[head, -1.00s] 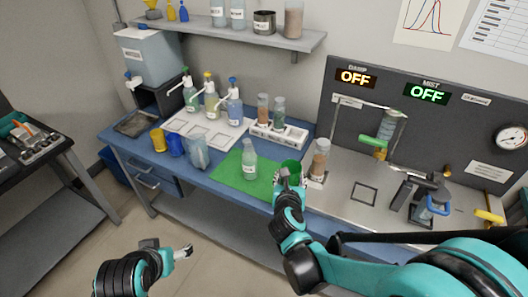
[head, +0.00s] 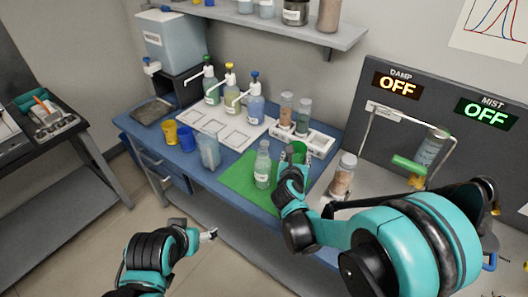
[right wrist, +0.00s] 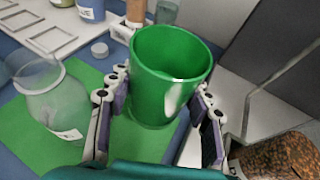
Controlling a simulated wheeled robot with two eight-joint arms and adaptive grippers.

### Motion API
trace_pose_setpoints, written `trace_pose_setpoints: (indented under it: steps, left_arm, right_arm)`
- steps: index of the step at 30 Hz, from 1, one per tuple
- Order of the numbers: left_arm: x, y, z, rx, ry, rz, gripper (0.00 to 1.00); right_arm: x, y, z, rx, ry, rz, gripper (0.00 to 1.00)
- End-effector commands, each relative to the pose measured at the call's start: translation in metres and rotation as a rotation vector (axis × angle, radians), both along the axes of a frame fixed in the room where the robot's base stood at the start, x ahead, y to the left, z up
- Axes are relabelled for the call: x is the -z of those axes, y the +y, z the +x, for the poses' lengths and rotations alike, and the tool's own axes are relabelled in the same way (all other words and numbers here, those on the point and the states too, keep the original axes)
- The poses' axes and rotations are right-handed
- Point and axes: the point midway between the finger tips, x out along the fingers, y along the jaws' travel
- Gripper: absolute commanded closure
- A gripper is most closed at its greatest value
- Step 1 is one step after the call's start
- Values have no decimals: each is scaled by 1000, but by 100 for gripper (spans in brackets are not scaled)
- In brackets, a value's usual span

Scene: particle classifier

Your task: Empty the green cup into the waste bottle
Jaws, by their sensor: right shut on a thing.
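My right gripper (right wrist: 158,92) is shut on the green cup (right wrist: 170,65), its fingers on opposite sides. The cup is roughly upright, mouth up; I cannot make out its contents. In the head view the cup (head: 298,150) is at the right of the green mat, partly hidden by my right gripper (head: 292,172). A clear bottle with a white label (head: 262,168) stands upright on the mat, just left of the cup and apart from it. I take it for the waste bottle, though its label is unreadable. It shows open-mouthed at the wrist view's left (right wrist: 62,105). My left gripper (head: 211,235) is low, away from the bench; its jaw state is unclear.
The green mat (head: 236,178) lies on the blue bench. A white tray (head: 205,125), pump bottles (head: 229,92), and yellow (head: 170,133) and blue (head: 187,139) cups stand left. A vial rack (head: 318,140) is behind the cup. A brown-filled jar (head: 343,178) stands close right. A grey cap (right wrist: 99,49) lies behind the bottle.

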Motion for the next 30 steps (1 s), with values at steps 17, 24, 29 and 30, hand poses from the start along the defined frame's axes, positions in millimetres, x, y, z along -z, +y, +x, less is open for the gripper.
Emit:
trace_pose_setpoints:
  steps: [17, 24, 29, 30]
  left_arm:
    - [-3, 0, 0, 0, 0, 0, 26]
    - [-5, 0, 0, 0, 0, 0, 26]
    - [-5, 0, 0, 0, 0, 0, 26]
    - [-6, 0, 0, 0, 0, 0, 26]
  right_arm:
    - [-5, 7, 1, -2, 11, -122, 84]
    - [-10, 14, 1, -1, 20, -241, 84]
    - [-13, 19, 2, -1, 27, -322, 84]
    - [-14, 20, 2, -2, 29, -340, 84]
